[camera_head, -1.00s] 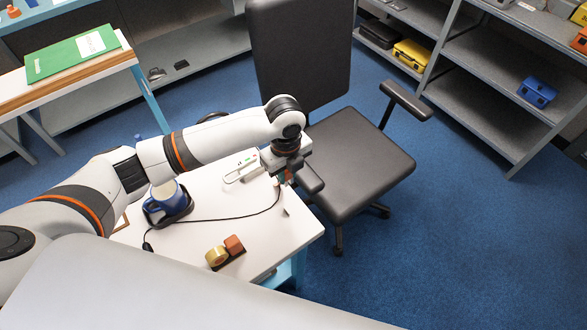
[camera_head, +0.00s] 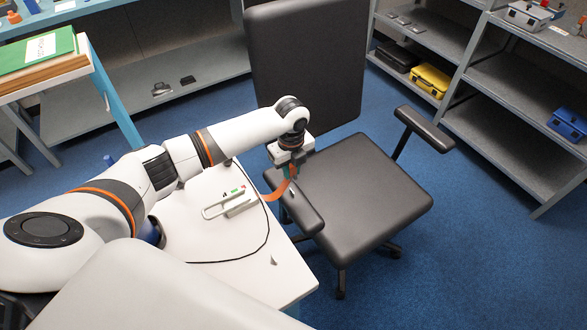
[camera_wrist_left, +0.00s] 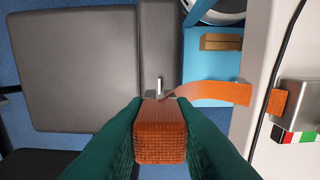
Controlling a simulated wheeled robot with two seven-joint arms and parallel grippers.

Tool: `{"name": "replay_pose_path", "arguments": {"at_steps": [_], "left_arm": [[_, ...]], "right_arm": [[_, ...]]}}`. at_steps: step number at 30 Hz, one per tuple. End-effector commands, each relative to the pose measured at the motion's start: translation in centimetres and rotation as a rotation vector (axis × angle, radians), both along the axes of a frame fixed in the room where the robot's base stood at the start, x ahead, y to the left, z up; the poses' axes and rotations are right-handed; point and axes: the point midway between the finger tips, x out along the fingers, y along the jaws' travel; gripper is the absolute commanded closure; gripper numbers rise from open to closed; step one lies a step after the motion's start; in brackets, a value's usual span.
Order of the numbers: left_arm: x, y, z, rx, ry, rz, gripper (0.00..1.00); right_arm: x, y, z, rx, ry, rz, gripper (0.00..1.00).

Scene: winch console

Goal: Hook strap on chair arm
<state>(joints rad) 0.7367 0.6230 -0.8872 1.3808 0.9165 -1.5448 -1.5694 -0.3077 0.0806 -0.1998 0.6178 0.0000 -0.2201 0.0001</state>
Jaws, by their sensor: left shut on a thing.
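The office chair (camera_head: 350,185) stands right of the white table. Its near arm (camera_head: 296,208) also shows in the left wrist view (camera_wrist_left: 159,35), with a small metal hook (camera_wrist_left: 157,88) on it. My left gripper (camera_head: 291,174) is shut on the orange strap (camera_head: 278,190), above the near chair arm. In the left wrist view the strap's folded end (camera_wrist_left: 160,132) sits between the green fingers, close to the hook; I cannot tell whether they touch. The strap runs right toward the metal winch unit (camera_wrist_left: 298,105), which has coloured buttons. My right gripper is out of view.
The white table (camera_head: 195,270) carries the winch console (camera_head: 230,203) and a black cable (camera_head: 225,262). Shelves (camera_head: 490,115) stand at the right and back. A green folder (camera_head: 40,50) lies on a stand at the left. Blue floor is free right of the chair.

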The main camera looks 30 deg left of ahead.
Motion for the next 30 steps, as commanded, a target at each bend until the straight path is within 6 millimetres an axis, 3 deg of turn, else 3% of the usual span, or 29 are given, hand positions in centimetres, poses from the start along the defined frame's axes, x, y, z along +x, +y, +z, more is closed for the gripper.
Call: {"name": "replay_pose_path", "arguments": {"at_steps": [16, 30], "left_arm": [[0.0, 0.0, -4.2, 0.000, -0.001, 0.000, 1.00], [0.0, -0.1, -5.2, 0.000, 0.000, -0.001, 1.00]], "right_arm": [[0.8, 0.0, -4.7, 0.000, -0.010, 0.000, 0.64], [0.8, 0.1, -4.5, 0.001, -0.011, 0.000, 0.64]]}}
